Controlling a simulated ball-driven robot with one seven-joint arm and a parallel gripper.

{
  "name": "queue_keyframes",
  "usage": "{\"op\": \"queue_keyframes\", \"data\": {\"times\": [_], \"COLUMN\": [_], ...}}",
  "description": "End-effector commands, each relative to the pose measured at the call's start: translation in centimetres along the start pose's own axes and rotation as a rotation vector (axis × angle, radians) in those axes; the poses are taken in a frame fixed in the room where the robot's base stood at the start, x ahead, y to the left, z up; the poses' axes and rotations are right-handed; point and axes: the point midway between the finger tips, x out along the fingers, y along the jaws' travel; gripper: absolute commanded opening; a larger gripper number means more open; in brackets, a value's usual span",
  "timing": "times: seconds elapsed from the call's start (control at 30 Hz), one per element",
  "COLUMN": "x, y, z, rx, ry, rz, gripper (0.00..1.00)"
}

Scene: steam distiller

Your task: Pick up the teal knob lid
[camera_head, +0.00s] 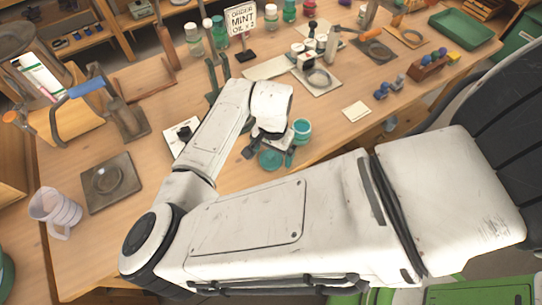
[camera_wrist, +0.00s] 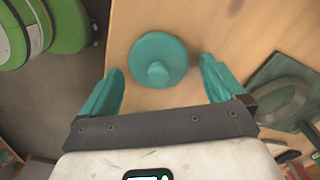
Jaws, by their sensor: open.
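The teal knob lid (camera_wrist: 158,60) is a round disc with a knob at its centre. It lies flat on the wooden table (camera_wrist: 135,20), knob towards the wrist camera. My gripper (camera_wrist: 162,70) is open, with one teal finger on each side of the lid in the wrist view and a gap at both sides. The wrist hides part of that area. I cannot tell the exact height of the fingertips above the table.
A paper note (camera_head: 355,111) lies farther right. A dark square plate (camera_head: 111,182) and a clear jug (camera_head: 56,210) are at the left. Green rounded objects (camera_wrist: 52,25) are beyond the table edge.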

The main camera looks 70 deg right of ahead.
Motion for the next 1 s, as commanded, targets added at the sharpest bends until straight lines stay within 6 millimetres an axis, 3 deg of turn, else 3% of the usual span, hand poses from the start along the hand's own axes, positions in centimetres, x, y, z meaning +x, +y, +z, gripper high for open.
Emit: {"op": "queue_keyframes", "data": {"times": [0.07, 0.63, 1.0], "x": [-0.02, -0.05, -0.55], "y": [0.00, 0.00, -0.01], "z": [0.00, 0.00, -0.03], "rx": [0.000, 0.000, 0.000], "ry": [0.000, 0.000, 0.002], "rz": [0.000, 0.000, 0.000], "gripper": [0.94, 0.40, 0.39]}}
